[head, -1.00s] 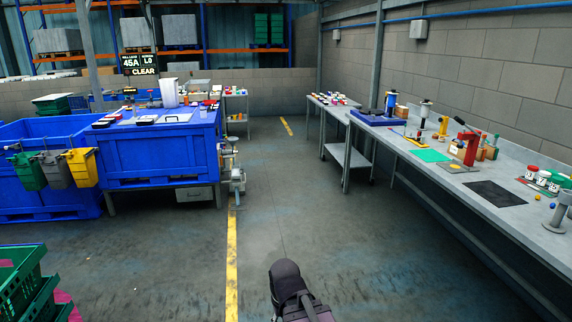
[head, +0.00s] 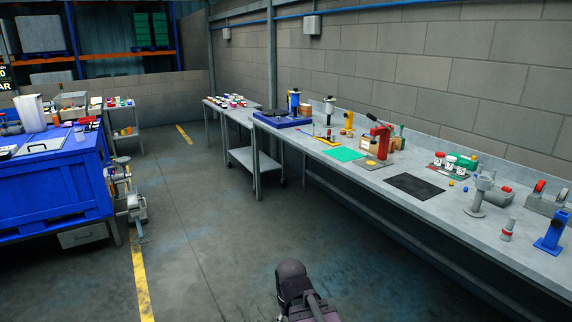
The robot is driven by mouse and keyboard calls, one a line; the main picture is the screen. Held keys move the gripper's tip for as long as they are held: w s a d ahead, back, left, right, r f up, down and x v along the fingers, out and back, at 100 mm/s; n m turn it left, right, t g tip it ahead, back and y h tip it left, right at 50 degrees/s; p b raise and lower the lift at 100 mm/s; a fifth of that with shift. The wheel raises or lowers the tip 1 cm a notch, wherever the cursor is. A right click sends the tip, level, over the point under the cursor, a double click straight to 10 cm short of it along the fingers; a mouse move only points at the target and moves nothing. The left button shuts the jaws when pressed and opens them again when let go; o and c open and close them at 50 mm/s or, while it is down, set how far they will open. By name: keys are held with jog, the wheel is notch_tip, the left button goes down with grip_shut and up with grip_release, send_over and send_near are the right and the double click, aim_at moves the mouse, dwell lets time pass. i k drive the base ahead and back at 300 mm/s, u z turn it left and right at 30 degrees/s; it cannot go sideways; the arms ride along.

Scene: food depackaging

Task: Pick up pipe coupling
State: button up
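I cannot pick out the pipe coupling with certainty. A small grey cylindrical piece with a red band (head: 507,230) stands upright near the front right of the long grey workbench (head: 440,208). A grey pipe-like part (head: 499,196) lies behind a grey post on a round base (head: 478,200). Either may be a pipe fitting, but they are too small to tell. Only a dark part of my arm shows at the bottom centre, over the floor and apart from the bench. My gripper's fingers do not show.
A black mat (head: 414,186), green mat (head: 344,154) and red press (head: 381,140) are on the bench. A blue clamp-like stand (head: 552,232) is at its right end. A blue crate (head: 52,190) stands left. The aisle floor between is clear.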

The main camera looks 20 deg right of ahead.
aim_at(484, 184)
jog(key=z, duration=0.8)
jog(key=i, duration=0.95)
jog(key=z, duration=0.55)
